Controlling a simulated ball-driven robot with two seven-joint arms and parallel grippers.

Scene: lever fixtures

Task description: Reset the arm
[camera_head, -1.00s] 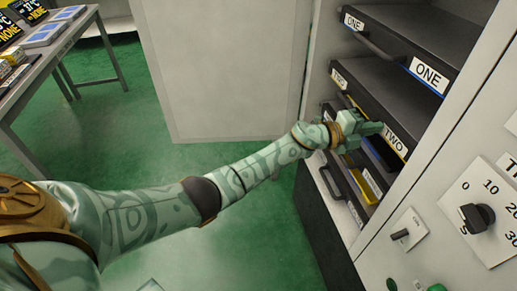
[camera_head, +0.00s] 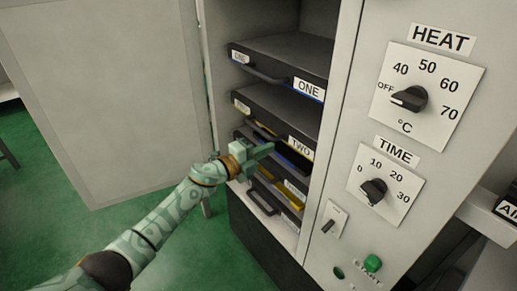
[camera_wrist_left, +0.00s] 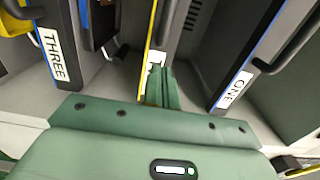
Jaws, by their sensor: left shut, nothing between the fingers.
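My left arm reaches to the open cabinet. My left gripper (camera_head: 262,150) is shut and empty, in front of the dark trays just below the one labelled TWO (camera_head: 278,108). I cannot tell whether it touches a tray. In the left wrist view the closed fingers (camera_wrist_left: 161,86) point into the cabinet, between a THREE label (camera_wrist_left: 53,55) at the left and a ONE label (camera_wrist_left: 235,88) at the right. My right gripper is not in view.
Tray ONE (camera_head: 285,55) sits above. A lower tray handle (camera_head: 262,203) sticks out below my gripper. The open cabinet door (camera_head: 100,90) stands at the left. The panel at the right holds a HEAT knob (camera_head: 409,98), a TIME knob (camera_head: 373,191) and a green button (camera_head: 373,263).

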